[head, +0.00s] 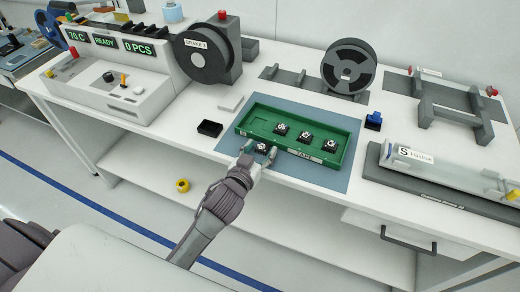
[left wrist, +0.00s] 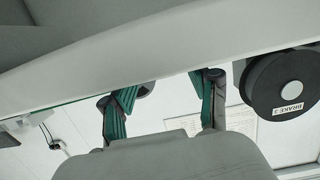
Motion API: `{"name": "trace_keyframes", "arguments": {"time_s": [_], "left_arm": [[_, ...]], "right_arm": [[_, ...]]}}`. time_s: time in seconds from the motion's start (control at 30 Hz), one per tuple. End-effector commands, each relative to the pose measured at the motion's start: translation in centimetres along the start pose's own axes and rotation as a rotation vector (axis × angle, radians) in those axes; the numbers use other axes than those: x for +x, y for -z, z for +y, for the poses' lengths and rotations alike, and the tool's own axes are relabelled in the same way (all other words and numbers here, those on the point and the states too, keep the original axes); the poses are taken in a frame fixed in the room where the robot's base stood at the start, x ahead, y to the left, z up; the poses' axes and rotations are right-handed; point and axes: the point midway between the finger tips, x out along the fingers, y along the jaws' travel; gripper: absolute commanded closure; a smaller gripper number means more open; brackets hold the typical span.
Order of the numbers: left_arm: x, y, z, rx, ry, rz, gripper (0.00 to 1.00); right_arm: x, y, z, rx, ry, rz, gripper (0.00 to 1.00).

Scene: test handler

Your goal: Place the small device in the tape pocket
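A green tray (head: 342,151) lies on a blue mat and holds small black devices with pale round marks. Three sit in a slanting row: the left device (head: 281,129), the middle device (head: 304,136) and the right device (head: 330,144). A similar device (head: 262,147) shows between the fingertips of my left gripper (head: 259,152) at the tray's front edge. In the left wrist view the fingers of that gripper (left wrist: 163,90) stand wide apart, with no device visible between them. Contact with the device is unclear. My right gripper is out of view. No tape pocket can be clearly made out.
A black box (head: 209,128) stands left of the tray. A brake reel (head: 206,55) and a tape reel (head: 350,66) stand behind. A long clear-covered track (head: 440,172) lies right. A blue piece (head: 374,119) sits beside the tray. A yellow ring (head: 183,185) lies below the tabletop.

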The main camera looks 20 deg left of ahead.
Motion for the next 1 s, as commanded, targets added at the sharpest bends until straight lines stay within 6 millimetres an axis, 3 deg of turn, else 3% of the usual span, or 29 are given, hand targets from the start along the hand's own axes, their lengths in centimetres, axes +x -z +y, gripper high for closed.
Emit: {"name": "trace_keyframes", "arguments": {"time_s": [0.37, 0.8, 1.0], "left_arm": [[-0.7, 0.2, 0.0, 0.000, 0.000, -0.001, 0.39], [-9.4, 0.1, 0.0, 0.000, 0.001, -0.002, 0.39], [-11.7, 0.2, 0.0, 0.000, 0.001, -0.001, 0.39]], "right_arm": [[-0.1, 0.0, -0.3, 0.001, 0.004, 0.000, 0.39], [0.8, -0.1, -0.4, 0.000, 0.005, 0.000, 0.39], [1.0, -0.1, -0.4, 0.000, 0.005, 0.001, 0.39]]}}
